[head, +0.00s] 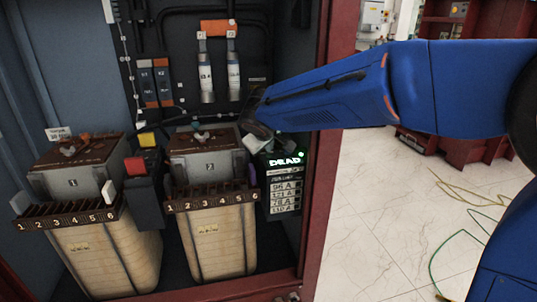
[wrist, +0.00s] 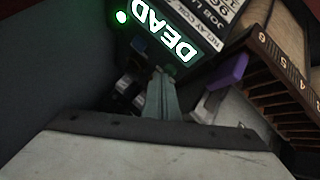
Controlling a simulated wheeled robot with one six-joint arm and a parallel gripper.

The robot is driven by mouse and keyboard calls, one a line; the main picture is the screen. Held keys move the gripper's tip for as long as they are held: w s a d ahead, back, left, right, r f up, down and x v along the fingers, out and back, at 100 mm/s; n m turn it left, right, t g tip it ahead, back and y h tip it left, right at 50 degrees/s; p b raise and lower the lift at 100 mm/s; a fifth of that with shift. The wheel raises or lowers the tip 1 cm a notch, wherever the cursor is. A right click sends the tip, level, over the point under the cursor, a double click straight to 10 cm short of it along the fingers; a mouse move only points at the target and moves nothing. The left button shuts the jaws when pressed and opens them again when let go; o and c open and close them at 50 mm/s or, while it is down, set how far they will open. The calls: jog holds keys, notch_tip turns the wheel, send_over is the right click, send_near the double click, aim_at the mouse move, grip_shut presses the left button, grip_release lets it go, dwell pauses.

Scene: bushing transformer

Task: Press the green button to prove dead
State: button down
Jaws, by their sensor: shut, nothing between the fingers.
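A dark box (head: 279,173) with a lit "DEAD" display (head: 286,161) stands to the right of the right transformer. A small round green light (head: 301,155) glows at the display's right end. In the wrist view the lettering (wrist: 165,30) and the green light (wrist: 121,17) are at the top. My gripper (wrist: 160,78) is shut and empty, with its narrow fingers pointing at the area just below the display. In the head view my blue arm and dark wrist hide the fingertips. I cannot tell a separate green button or whether the fingers touch anything.
Two transformers (head: 207,226) with numbered terminal strips stand in the cabinet, with a red-topped dark box (head: 142,165) between them. A label card with several ampere values (head: 285,197) sits below the display. A purple piece (wrist: 227,72) is close right of my fingers. The cabinet's red frame (head: 318,200) is right.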

jog(key=shift+r, duration=0.7)
jog(key=shift+r, duration=0.1)
notch_tip(320, 180, up, 5)
jog(key=shift+f, duration=0.1)
dwell(0.4)
dwell(0.5)
